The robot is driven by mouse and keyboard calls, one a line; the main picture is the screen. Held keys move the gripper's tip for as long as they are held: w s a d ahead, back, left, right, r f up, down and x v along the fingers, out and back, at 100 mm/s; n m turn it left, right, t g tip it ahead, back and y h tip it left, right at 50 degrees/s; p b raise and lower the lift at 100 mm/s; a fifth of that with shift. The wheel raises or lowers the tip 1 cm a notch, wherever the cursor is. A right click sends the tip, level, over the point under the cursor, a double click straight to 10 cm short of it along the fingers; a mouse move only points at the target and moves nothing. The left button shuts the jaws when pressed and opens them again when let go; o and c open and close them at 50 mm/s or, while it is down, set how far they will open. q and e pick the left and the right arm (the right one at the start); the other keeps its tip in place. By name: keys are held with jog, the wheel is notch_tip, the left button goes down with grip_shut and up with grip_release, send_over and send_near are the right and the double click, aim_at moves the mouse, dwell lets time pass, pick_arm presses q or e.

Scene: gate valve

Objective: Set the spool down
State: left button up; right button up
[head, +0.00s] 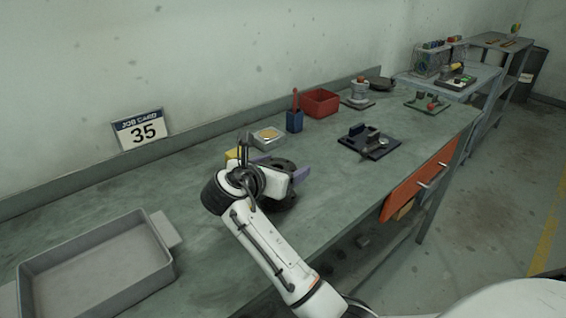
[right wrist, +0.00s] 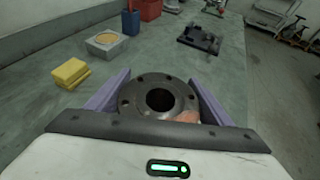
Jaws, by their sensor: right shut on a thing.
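The spool (head: 285,166) is a dark metal piece with a round flange, bolt holes and a central bore. In the right wrist view its flange (right wrist: 158,95) faces the camera between the two purple fingers. My right gripper (right wrist: 159,80) is shut on it, with a finger on each side. In the head view the right gripper (head: 276,173) is over the middle of the bench, and my wrist hides part of the spool. I cannot tell whether the spool's underside touches the bench. My left gripper is not in view.
A blue cup (head: 294,121), red bin (head: 320,103) and black fixture (head: 370,147) stand farther along. A grey tray (head: 95,265) is at left. Bench between tray and gripper is clear.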

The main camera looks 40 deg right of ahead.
jog(key=shift+r, duration=0.2)
jog(key=o, duration=2.1)
jog(key=shift+f, duration=0.25)
jog(key=v, duration=1.2)
jog(key=shift+r, duration=0.25)
